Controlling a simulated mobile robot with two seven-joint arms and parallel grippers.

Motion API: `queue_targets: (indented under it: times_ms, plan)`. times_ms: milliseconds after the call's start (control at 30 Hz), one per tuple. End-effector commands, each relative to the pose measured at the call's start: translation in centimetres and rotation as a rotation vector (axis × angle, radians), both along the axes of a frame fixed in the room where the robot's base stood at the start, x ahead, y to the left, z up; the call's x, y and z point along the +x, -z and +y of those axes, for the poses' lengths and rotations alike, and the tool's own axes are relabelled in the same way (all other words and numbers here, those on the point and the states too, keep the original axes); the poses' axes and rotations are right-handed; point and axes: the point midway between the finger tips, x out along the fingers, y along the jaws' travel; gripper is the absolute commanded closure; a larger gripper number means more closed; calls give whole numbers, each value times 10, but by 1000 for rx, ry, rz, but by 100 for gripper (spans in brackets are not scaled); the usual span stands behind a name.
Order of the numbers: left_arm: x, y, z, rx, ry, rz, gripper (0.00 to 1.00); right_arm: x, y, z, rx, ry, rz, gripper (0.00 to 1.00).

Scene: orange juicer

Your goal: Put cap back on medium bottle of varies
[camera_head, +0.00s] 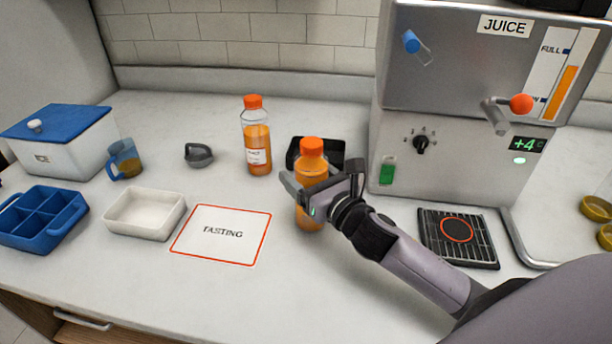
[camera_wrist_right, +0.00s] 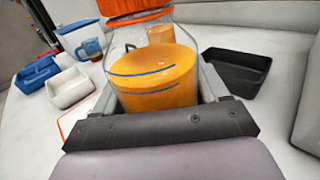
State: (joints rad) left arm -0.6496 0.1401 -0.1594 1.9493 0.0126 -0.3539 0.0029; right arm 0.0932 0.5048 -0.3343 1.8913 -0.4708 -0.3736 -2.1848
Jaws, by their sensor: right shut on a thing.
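A clear bottle (camera_head: 310,218) of orange juice stands upright at the middle of the counter, with an orange cap (camera_head: 312,146) on its top. My right gripper (camera_head: 310,190) is shut around this bottle's body; the bottle (camera_wrist_right: 155,80) fills the middle of the right wrist view, its orange cap (camera_wrist_right: 135,20) cut off by the top edge. A second juice bottle (camera_head: 257,145) with a white label and an orange cap (camera_head: 253,101) stands farther back to the left, apart from the gripper. I cannot tell by label which is the medium one. My left gripper is out of view.
A black tray (camera_head: 330,147) lies behind the held bottle. The juice machine (camera_head: 460,110) stands at right with a drip grate (camera_head: 458,240). A tasting mat (camera_head: 222,247), white tray (camera_head: 145,228), blue divided tray (camera_head: 75,207) and grey lid-like item (camera_head: 198,155) are left. The front counter is clear.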

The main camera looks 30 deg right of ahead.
Motion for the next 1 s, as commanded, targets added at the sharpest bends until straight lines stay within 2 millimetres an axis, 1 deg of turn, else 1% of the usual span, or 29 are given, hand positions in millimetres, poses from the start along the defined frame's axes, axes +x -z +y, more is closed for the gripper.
queue_targets:
  times_ms: [33,167,300,333,367,400,667,767,867,1000]
  plan:
    - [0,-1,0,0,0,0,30,0,-3,0,0,-1,-7,100]
    - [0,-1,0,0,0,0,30,0,-4,0,0,-1,-6,100]
    - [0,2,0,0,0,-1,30,0,0,0,0,-1,-6,100]
    - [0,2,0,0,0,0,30,0,3,0,0,0,-1,23]
    - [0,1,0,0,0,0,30,0,2,0,0,0,-1,14]
    - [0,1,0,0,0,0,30,0,2,0,0,0,-1,1]
    - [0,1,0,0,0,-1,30,0,2,0,0,0,0,1]
    - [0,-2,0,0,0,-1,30,0,-2,0,0,0,-1,1]
    - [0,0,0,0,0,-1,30,-7,0,-1,0,0,1,1]
    - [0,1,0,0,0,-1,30,-25,0,-4,-1,-1,2,1]
